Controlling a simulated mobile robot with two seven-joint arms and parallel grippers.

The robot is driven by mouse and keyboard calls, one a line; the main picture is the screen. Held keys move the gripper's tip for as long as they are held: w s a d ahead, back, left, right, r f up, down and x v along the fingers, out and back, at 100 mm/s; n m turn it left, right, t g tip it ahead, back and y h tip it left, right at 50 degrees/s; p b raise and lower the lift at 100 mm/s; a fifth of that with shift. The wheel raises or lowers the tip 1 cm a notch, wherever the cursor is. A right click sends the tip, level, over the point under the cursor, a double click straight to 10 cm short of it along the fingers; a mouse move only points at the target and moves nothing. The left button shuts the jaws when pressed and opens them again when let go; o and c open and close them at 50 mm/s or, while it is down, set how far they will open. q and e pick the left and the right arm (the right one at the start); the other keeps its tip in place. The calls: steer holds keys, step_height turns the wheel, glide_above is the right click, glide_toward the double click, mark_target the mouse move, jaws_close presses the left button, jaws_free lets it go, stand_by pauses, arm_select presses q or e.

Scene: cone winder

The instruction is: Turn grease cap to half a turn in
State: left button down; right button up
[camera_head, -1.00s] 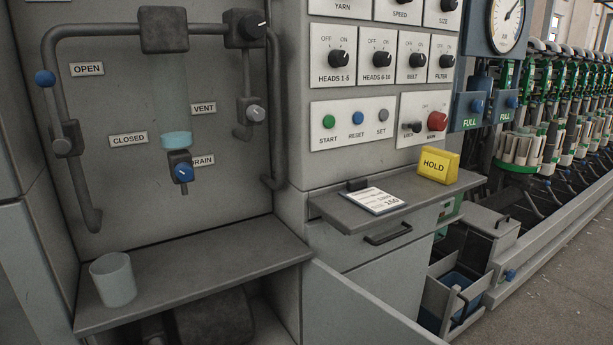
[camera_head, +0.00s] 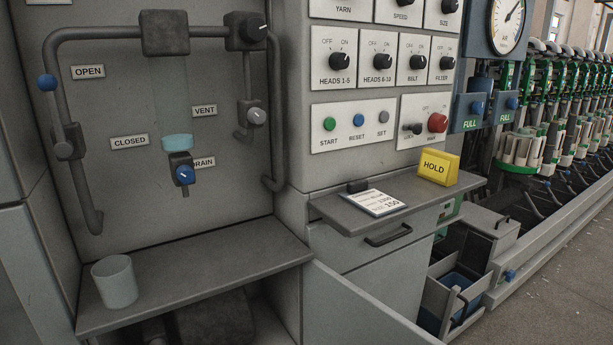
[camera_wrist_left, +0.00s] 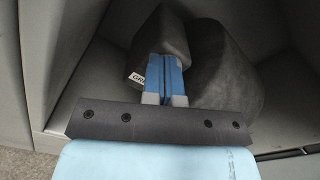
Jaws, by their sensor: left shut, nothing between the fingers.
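In the left wrist view a white label (camera_wrist_left: 137,78) with the letters "GR" is partly covered by my fingers. It is on a dark block-shaped housing (camera_wrist_left: 152,35) beside a larger rounded dark body (camera_wrist_left: 225,75). My left gripper (camera_wrist_left: 166,60) has its blue fingers together with nothing between them, in front of the housing. Whether they touch it I cannot tell. I cannot make out the grease cap; the fingers hide part of the housing. In the head view the dark body (camera_head: 215,318) shows in shadow under the shelf. My right gripper is in neither view.
A grey shelf (camera_head: 200,272) with a pale cup (camera_head: 115,281) overhangs the low recess. An open grey door panel (camera_head: 355,312) stands to its right. Grey walls close in on the housing. A yellow HOLD block (camera_head: 438,167) sits on the right ledge.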

arm_select(q)
steer(key=shift+w+d+r+p, duration=0.25)
steer(key=shift+w+d+r, duration=0.05)
steer(key=shift+w+r, duration=0.3)
steer(key=shift+w+d+r+p, duration=0.2)
steer(key=shift+w+d+r, duration=0.05)
steer(key=shift+w+r, duration=0.3)
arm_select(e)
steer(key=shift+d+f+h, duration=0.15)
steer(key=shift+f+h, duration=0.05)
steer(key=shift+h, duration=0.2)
arm_select(q)
steer(key=shift+r+p, duration=0.35)
steer(key=shift+p, duration=0.15)
steer(key=p, duration=0.1)
glide_toward(152, 343)
steer(key=shift+w+r, duration=0.15)
steer(key=shift+r, duration=0.45)
steer(key=shift+w+r, duration=0.2)
steer(key=shift+r, duration=0.4)
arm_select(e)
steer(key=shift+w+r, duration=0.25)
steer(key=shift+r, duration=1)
